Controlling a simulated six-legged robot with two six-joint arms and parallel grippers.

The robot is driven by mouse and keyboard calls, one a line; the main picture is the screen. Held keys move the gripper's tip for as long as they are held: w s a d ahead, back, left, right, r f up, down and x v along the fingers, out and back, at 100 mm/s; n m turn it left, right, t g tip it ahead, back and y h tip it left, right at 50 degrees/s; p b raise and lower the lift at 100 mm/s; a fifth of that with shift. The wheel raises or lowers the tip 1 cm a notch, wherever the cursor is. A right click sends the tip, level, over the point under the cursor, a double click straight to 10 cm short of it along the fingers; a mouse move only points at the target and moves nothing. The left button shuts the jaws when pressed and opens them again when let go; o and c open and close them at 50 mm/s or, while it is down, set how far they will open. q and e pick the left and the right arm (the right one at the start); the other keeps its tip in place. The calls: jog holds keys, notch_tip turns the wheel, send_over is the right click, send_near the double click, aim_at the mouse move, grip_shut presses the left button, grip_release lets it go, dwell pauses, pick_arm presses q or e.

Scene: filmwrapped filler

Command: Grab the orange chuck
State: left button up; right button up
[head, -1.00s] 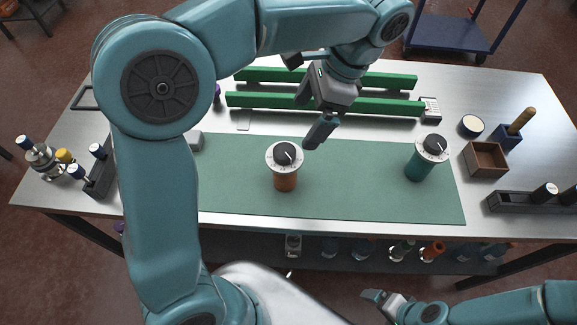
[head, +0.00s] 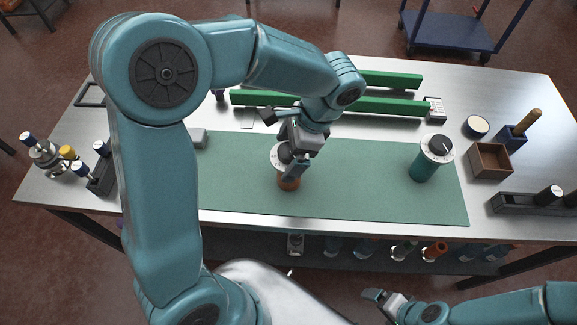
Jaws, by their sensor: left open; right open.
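The orange chuck (head: 288,184) stands upright on the green mat (head: 350,190), with a white dial collar and a black knob on top. My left gripper (head: 282,162) is open, just above and over the chuck's top. It hides part of the dial and knob, and I cannot tell whether it touches them. A teal chuck (head: 424,168) of the same form stands further right on the mat. My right gripper (head: 384,300) is open and empty, low in front of the table.
Green rails (head: 380,103) lie behind the mat. A wooden box (head: 490,160), a blue holder with a brush (head: 512,136) and a black rack (head: 530,205) stand at right. Tool holders (head: 100,182) stand at left. The mat between the two chucks is clear.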

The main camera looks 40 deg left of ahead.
pick_arm(q)
jog(key=shift+w+a+f, duration=0.15)
jog(key=shift+w, duration=0.15)
jog(key=c, duration=0.7)
jog(key=shift+s, duration=0.1)
jog(key=c, duration=1)
jog(key=shift+c, duration=0.7)
